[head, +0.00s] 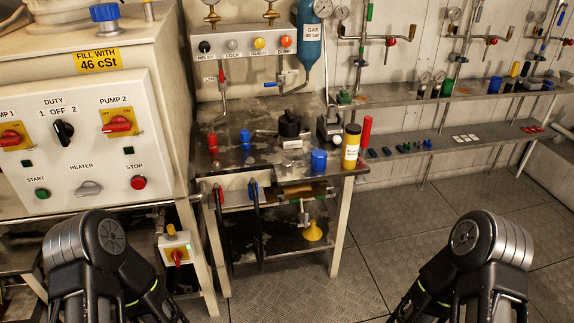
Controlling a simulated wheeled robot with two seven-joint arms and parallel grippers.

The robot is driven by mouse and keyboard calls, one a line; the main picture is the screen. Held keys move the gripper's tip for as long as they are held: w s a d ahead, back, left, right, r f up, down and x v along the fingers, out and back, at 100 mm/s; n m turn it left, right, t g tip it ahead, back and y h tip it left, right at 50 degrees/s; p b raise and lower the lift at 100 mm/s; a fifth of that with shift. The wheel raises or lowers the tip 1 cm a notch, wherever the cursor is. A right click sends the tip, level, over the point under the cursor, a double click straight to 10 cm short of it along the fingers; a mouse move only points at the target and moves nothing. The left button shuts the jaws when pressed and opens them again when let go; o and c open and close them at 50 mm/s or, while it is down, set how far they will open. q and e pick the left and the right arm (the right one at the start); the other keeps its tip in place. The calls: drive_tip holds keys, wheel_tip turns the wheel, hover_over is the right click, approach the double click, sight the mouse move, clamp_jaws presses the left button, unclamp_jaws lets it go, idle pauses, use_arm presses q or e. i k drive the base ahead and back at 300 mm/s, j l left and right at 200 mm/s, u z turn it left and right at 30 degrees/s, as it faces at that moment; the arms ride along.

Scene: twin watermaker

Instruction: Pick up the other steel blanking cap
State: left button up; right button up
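I cannot make out a steel blanking cap with certainty in the head view; any small steel part on the metal bench (222,166) is too small to tell from the worn, shiny top. Neither of my grippers shows. Only dark rounded parts of my two arms are visible, at the bottom left and bottom right, well in front of the bench.
The bench holds a red cap (212,140), blue caps (245,137) (319,160), a black-topped fitting (289,126), a yellow container (351,148) and a red cylinder (366,132). A control cabinet (88,150) stands left. Wall shelves carry small parts at right. The floor (400,225) is clear.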

sight(286, 165)
drive_tip(key=i+l+u, duration=0.2)
drive_tip(key=i+l, duration=0.15)
drive_tip(key=l, duration=0.3)
drive_tip(key=i+l+u, duration=0.1)
drive_tip(key=l, duration=0.25)
drive_tip(key=i+l+u, duration=0.1)
drive_tip(key=i+l, duration=0.15)
drive_tip(key=i+l+u, duration=0.15)
drive_tip(key=l, duration=0.3)
drive_tip(key=i+l+u, duration=0.1)
drive_tip(key=l, duration=0.3)
drive_tip(key=i+l+u, duration=0.1)
drive_tip(key=l, duration=0.3)
drive_tip(key=i+l+u, duration=0.1)
drive_tip(key=l, duration=0.3)
